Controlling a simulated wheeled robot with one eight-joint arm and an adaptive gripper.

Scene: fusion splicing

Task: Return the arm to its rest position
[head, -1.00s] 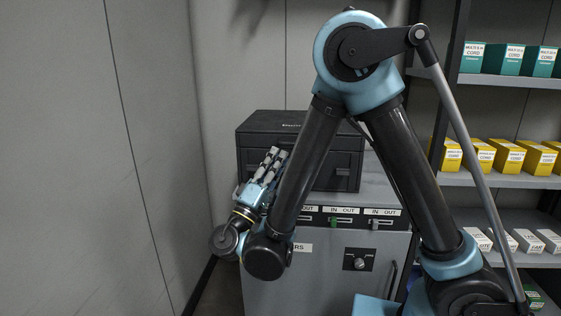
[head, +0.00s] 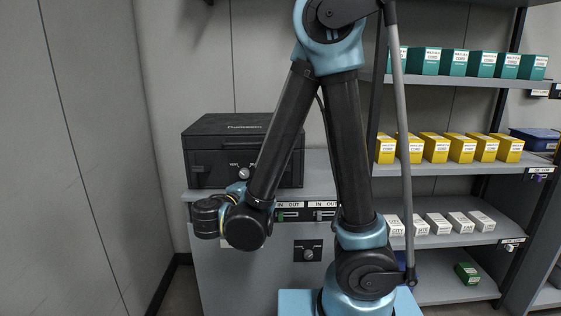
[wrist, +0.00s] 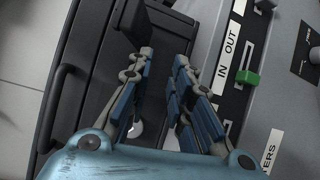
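My arm is bent in front of a grey cabinet (head: 225,275), its upper link raised and its forearm hanging down to the left. In the head view my gripper is mostly hidden behind the forearm. In the wrist view my gripper (wrist: 167,65) shows two blue-padded grey fingers with a gap between them and nothing held. It is over the front of a black splicer box (head: 222,150), which stands on the cabinet top. I cannot tell whether the fingers touch the box.
A green slider (wrist: 248,77) on the IN/OUT panel is right of the fingers. A dark knob (head: 308,253) is on the cabinet front. Shelves with teal boxes (head: 455,63), yellow boxes (head: 435,148) and white boxes (head: 440,224) stand at right. A bare wall is at left.

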